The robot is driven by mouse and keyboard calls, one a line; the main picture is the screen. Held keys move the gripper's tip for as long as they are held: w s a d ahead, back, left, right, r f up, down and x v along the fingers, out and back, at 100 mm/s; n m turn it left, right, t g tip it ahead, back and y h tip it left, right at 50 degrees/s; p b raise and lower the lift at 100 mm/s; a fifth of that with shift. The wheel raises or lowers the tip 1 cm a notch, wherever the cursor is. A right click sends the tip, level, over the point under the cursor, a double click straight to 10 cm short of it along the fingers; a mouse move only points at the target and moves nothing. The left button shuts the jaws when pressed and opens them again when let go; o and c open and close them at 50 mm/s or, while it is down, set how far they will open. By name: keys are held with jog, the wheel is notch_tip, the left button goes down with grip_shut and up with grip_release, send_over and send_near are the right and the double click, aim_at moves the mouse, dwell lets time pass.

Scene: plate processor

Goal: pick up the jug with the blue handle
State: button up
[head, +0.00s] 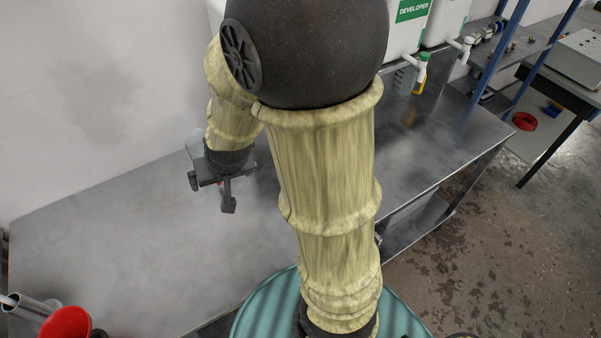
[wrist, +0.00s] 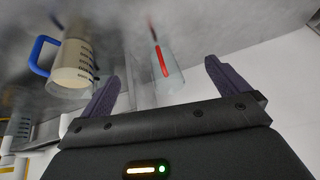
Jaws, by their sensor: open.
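The jug with the blue handle (wrist: 75,62) shows in the upper left of the wrist view. It is a see-through jug with dark measuring marks and a pale beige lower part, and its blue handle (wrist: 40,56) points left. It cannot be made out in the head view. My gripper (wrist: 162,72) is open. The jug appears beyond and left of the left finger, not between the fingers. In the head view my gripper (head: 212,194) hangs above the grey metal bench, left of my forearm.
A clear vessel with a red stripe (wrist: 161,68) appears between my fingers' directions in the wrist view. In the head view, white containers, one labelled DEVELOPER (head: 407,14), stand at the back. A red funnel-like object (head: 66,324) is front left. The left bench (head: 120,235) is largely bare.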

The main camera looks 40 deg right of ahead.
jog(key=w+d+f+m+t+h+b, duration=0.4)
jog(key=w+f+m+h+b, duration=0.4)
jog(key=w, duration=0.5)
jog(key=s+d+f+m+g+h+b, duration=0.3)
jog(key=s+f+m+g+h+b, duration=0.3)
jog(key=h, duration=0.4)
jog(key=shift+s+d+f+g+b, duration=0.25)
jog(key=shift+s+f+g+b, duration=0.15)
jog(key=shift+s+f, duration=0.6)
jog(key=shift+s+r, duration=0.1)
jog(key=shift+r, duration=0.05)
jog(key=w+d+p, duration=0.1)
jog(key=d+p, duration=0.1)
jog(key=d, duration=1)
jog(key=shift+w, duration=0.3)
jog(key=shift+d, duration=0.1)
